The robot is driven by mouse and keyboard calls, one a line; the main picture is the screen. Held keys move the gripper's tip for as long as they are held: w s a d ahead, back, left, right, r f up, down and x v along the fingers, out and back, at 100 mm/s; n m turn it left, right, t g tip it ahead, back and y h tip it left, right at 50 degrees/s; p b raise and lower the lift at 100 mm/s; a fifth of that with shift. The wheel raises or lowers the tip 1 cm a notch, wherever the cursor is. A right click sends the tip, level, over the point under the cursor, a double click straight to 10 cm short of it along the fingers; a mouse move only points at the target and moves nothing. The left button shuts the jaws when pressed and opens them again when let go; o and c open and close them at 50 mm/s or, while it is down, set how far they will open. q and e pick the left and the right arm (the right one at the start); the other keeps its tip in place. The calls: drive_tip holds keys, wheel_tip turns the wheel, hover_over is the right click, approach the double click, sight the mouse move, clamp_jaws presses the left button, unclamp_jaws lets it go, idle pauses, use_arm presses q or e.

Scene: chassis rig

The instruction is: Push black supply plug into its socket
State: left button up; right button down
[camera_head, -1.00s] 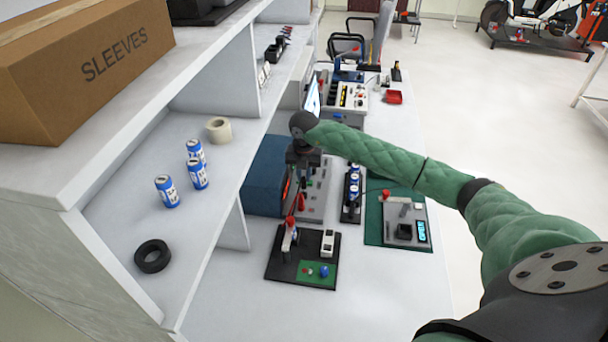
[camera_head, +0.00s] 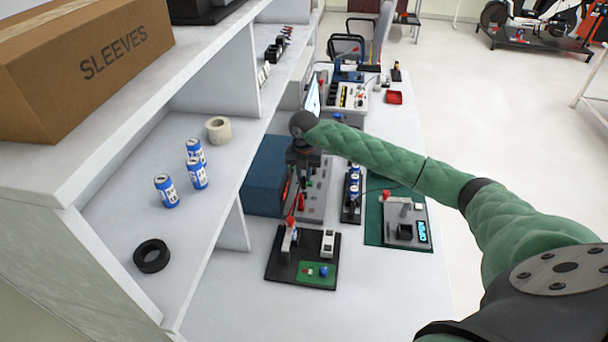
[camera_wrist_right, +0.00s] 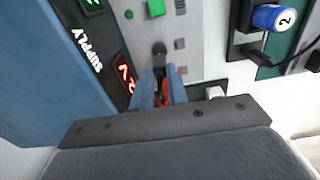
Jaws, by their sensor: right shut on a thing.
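My right gripper (camera_wrist_right: 161,80) points down over a grey panel (camera_wrist_right: 190,45) beside the blue supply unit (camera_wrist_right: 40,75). Its fingers are close together on a dark piece, apparently the black supply plug (camera_wrist_right: 159,49), which shows at the fingertips in the right wrist view. I cannot tell whether the plug touches a socket; no socket opening is clearly visible. In the head view the right gripper (camera_head: 300,172) is partly hidden by its own wrist, between the blue supply unit (camera_head: 265,176) and the grey panel (camera_head: 316,190). My left gripper is not in view.
Red parts show near the fingers. A black holder with blue-and-white cells (camera_head: 353,190) and a green mat with a grey device (camera_head: 404,220) stand to the right. A black board (camera_head: 302,258) lies in front. White shelves (camera_head: 225,80) rise at left.

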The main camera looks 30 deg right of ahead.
sight(304, 179)
idle(0.6)
drive_tip(key=shift+f+b, duration=1.05)
drive_tip(key=shift+f, duration=0.3)
drive_tip(key=c, duration=1.3)
unclamp_jaws()
drive_tip(key=shift+r, duration=0.15)
drive_tip(key=shift+r, duration=0.4)
drive_tip(key=shift+r+b, duration=1.3)
drive_tip(key=shift+r, duration=2.1)
